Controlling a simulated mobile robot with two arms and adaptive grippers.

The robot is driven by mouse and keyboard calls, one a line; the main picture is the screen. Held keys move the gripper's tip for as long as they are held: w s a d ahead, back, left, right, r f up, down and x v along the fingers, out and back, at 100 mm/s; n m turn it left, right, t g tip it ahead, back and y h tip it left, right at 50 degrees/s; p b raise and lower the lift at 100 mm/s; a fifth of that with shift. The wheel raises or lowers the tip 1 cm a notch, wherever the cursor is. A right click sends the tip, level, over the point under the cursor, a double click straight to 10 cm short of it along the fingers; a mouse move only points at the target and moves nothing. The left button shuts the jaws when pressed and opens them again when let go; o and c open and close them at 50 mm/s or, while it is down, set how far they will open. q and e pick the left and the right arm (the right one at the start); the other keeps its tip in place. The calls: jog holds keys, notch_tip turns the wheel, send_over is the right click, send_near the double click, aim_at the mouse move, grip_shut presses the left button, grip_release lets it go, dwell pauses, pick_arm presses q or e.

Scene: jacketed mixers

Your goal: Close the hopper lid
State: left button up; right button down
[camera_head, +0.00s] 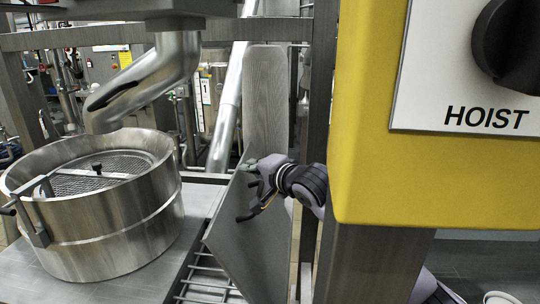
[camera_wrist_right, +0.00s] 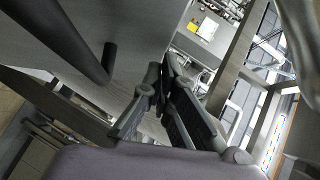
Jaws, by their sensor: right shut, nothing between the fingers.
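The hopper lid (camera_head: 250,250) is a flat grey metal panel standing steeply tilted open beside a barred grate (camera_head: 204,272) in the head view. A dark bar handle (camera_head: 246,215) sticks out from its face. My right gripper (camera_head: 254,168) is at the lid's upper part, just above the handle, shut and empty. In the right wrist view the shut fingers (camera_wrist_right: 162,75) are beside the lid's grey face (camera_wrist_right: 130,25) and apart from the handle (camera_wrist_right: 75,40). Whether the fingers touch the lid I cannot tell. My left gripper is not in view.
A round steel sieve vessel (camera_head: 115,228) with a mesh and crossbar stands at the left, under a bent steel chute (camera_head: 150,80). A yellow HOIST control box (camera_head: 365,150) fills the right, close to my right arm. A steel post (camera_head: 318,90) stands behind the arm.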

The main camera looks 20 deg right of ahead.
jog(key=shift+w+a+f, duration=0.25)
jog(key=shift+a, duration=0.3)
jog(key=shift+w+a+f, duration=0.2)
jog(key=shift+w+a, duration=0.05)
jog(key=shift+a, duration=0.25)
jog(key=shift+s, duration=0.1)
jog(key=v, duration=1.1)
jog(key=shift+s+d, duration=0.2)
jog(key=shift+s, duration=0.15)
